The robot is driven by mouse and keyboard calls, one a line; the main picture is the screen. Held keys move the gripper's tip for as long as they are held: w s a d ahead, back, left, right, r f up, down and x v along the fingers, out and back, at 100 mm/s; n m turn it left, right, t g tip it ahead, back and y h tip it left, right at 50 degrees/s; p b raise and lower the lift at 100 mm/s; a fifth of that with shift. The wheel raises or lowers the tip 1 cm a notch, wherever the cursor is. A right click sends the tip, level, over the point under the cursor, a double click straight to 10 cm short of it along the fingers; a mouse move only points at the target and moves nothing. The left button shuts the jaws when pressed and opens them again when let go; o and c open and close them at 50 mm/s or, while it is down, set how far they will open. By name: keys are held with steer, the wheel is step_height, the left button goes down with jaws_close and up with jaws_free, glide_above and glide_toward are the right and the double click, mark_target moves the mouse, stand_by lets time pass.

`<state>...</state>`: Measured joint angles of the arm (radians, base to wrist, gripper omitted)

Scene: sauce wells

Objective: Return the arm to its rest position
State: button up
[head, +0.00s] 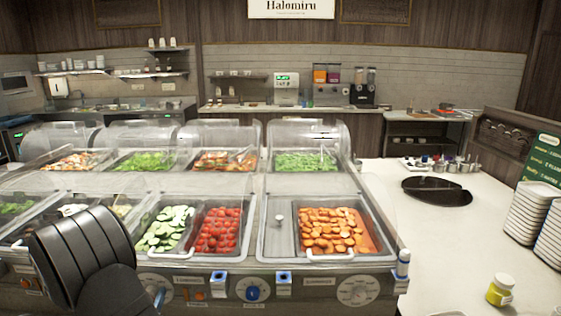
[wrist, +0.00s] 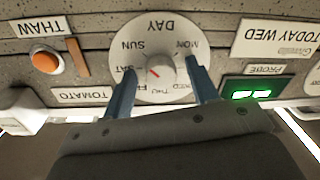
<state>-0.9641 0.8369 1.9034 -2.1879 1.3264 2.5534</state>
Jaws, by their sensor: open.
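My gripper (wrist: 161,66) is open in the wrist view, its two blue-grey fingers apart on either side of a white day dial (wrist: 158,28). The dial's small grey knob (wrist: 163,71) with a red mark lies between the fingers, with visible gaps to both. Which day the mark points at is hard to tell. In the head view my dark arm reaches in at the lower left, and a blue finger (head: 159,297) shows in front of the counter's front panel. Most of the gripper is hidden there.
An orange button (wrist: 46,62) and a green-lit probe display (wrist: 251,95) flank the dial. Above the panel, food wells hold cucumber (head: 166,230), tomatoes (head: 217,230) and carrots (head: 328,228) under clear covers. A yellow-labelled jar (head: 500,290) and stacked plates (head: 528,212) stand right.

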steer(key=shift+s, duration=0.1)
step_height(320, 180, up, 7)
steer(key=s, duration=0.3)
steer(key=w+f+n, duration=0.1)
steer(key=f+n, duration=0.2)
steer(key=n, duration=0.7)
steer(key=w+f+n+h, duration=0.1)
steer(key=w+f+n, duration=0.1)
steer(key=n, duration=0.8)
steer(key=shift+f+n+g, duration=0.3)
steer(key=shift+f, duration=0.45)
stand_by(0.5)
steer(key=shift+w, duration=0.1)
